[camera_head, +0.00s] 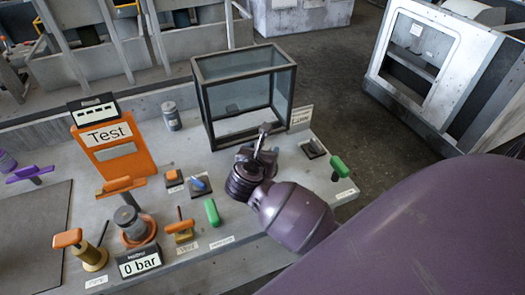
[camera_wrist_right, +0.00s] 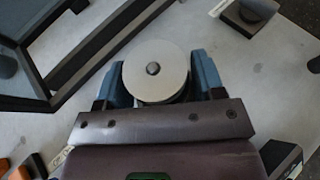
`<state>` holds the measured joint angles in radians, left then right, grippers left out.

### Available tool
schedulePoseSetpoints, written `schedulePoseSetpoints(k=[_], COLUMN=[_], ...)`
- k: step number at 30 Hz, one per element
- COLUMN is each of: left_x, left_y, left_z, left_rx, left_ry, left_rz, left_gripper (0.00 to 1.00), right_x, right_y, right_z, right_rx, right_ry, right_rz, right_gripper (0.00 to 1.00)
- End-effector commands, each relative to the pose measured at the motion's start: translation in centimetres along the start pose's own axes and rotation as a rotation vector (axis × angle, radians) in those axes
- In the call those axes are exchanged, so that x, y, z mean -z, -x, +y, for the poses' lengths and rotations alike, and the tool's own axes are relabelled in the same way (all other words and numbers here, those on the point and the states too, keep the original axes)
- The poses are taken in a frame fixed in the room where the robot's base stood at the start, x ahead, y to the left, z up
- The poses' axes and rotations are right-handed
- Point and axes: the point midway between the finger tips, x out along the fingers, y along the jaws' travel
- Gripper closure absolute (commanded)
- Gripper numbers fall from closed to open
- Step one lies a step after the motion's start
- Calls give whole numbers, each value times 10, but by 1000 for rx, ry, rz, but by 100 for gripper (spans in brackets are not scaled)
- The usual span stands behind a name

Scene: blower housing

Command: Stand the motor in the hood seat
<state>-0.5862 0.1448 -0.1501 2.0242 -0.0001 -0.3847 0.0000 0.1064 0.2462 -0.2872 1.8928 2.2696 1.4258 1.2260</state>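My right gripper (camera_head: 262,148) is in front of the glass hood (camera_head: 245,98), over the bench. In the wrist view its blue fingers (camera_wrist_right: 157,82) are on both sides of a grey round part with a dark central stub, which looks like the motor (camera_wrist_right: 157,62). The fingers appear closed on its sides. In the head view the gripper and wrist hide most of this part. The hood is a dark-framed clear box; I cannot make out a seat in it. My left gripper is not in view.
An orange Test stand (camera_head: 118,150), a grey cylinder (camera_head: 171,116), a pump with a 0 bar display (camera_head: 140,262) and several coloured handles stand left of my right arm. A green handle (camera_head: 339,167) is at the right. A dark mat (camera_head: 40,225) lies clear at left.

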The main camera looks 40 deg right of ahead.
Motion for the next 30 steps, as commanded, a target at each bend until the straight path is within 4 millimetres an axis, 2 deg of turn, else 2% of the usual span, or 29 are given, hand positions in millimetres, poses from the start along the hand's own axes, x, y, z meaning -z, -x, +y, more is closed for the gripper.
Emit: schedulePoseSetpoints(k=[1,3,14,19,30], left_x=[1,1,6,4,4], left_y=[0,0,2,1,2], left_z=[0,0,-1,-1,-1], left_rx=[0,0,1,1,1], left_ry=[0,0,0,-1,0], left_rz=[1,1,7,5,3], left_gripper=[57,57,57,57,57], right_x=[0,-1,-6,-3,-3], right_y=[0,0,2,25,94], right_z=[0,0,0,1,0], right_rx=[0,0,-2,-3,-1], right_ry=[0,0,-1,-3,-4], right_rz=[-1,-1,-3,3,3], right_gripper=[30,21,21,21,21])
